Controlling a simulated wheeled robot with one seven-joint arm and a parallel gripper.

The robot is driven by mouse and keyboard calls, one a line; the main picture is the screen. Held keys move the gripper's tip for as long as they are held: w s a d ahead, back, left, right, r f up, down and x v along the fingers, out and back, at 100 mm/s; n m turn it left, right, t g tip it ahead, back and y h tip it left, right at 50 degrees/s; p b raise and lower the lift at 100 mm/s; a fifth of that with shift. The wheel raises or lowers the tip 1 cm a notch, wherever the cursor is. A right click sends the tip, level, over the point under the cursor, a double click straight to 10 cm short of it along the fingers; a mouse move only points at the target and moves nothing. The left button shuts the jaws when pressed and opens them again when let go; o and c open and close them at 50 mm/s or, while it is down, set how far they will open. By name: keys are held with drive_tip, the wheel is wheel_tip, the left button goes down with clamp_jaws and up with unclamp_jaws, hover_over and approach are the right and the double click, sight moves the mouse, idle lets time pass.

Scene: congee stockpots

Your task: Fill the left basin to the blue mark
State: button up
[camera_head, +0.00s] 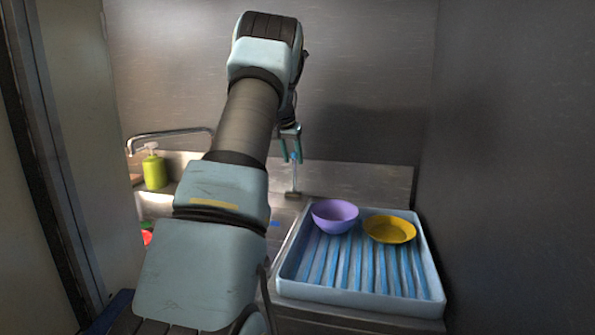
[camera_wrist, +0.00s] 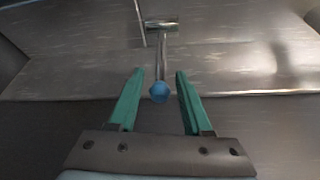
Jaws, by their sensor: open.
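The left basin (camera_head: 154,202) shows only in part at the left of the head view; my arm hides most of it. No blue mark on its wall can be made out. A curved metal tap spout (camera_head: 170,133) stands above it at the back. A metal lever with a blue ball knob (camera_head: 293,157) rises from the counter behind my arm. My gripper (camera_head: 291,152) is open, green fingers pointing down around the knob's place. In the wrist view the blue knob (camera_wrist: 159,92) sits between the open fingers (camera_wrist: 160,74), with gaps on both sides.
A pale blue ribbed tray (camera_head: 432,270) at the right holds a purple bowl (camera_head: 334,216) and a yellow bowl (camera_head: 390,229). A green pump bottle (camera_head: 154,171) stands by the tap. A red item (camera_head: 146,237) is partly hidden at left. Steel walls close in the back and right.

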sight(294, 172)
drive_tip(key=p+x, duration=0.1)
drive_tip(key=x, duration=0.5)
drive_tip(key=shift+w+f+p, duration=0.2)
drive_tip(key=shift+f+p, duration=0.1)
drive_tip(key=shift+p, duration=0.05)
clamp_jaws()
idle(1.1)
